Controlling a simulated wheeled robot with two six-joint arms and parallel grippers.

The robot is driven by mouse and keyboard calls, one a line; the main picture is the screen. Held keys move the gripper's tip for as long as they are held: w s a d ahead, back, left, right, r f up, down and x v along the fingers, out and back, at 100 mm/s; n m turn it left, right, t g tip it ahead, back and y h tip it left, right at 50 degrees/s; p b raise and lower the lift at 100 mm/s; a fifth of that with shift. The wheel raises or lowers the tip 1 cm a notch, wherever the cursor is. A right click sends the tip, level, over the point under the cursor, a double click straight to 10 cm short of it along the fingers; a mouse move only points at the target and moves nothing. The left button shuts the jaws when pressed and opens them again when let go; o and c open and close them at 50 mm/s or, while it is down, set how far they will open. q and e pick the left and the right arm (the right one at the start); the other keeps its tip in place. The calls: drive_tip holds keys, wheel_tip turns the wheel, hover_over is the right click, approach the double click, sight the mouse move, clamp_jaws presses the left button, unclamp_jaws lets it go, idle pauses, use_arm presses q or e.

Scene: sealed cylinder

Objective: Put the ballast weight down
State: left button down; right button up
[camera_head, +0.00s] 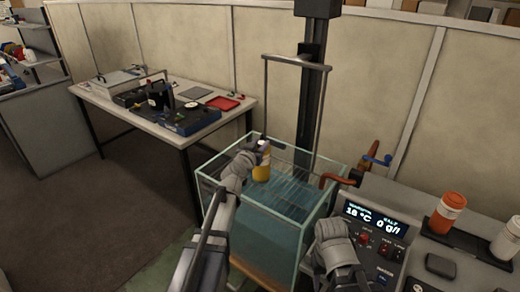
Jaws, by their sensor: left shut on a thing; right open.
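My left gripper (250,163) is shut on a small yellow cylindrical piece with a pale top, taken to be the ballast weight (262,168). It holds the piece upright over the glass water tank (212,185), near the tank's far left part. Whether the piece's lower end touches the water cannot be told. My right gripper (333,240) is open and empty, between the tank's right side and the control panel. The tank holds bluish water, and a wire rack shows inside near the back.
A control panel (376,228) with a lit display stands right of the tank. A metal frame (264,95) and dark column rise behind the tank. A worktable (232,120) with tools stands at the back left.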

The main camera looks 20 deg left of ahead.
use_arm(q)
drive_tip(key=shift+f, duration=0.15)
drive_tip(key=c, duration=0.6)
unclamp_jaws()
drive_tip(key=shift+o, duration=0.2)
use_arm(e)
drive_tip(key=shift+f, duration=0.1)
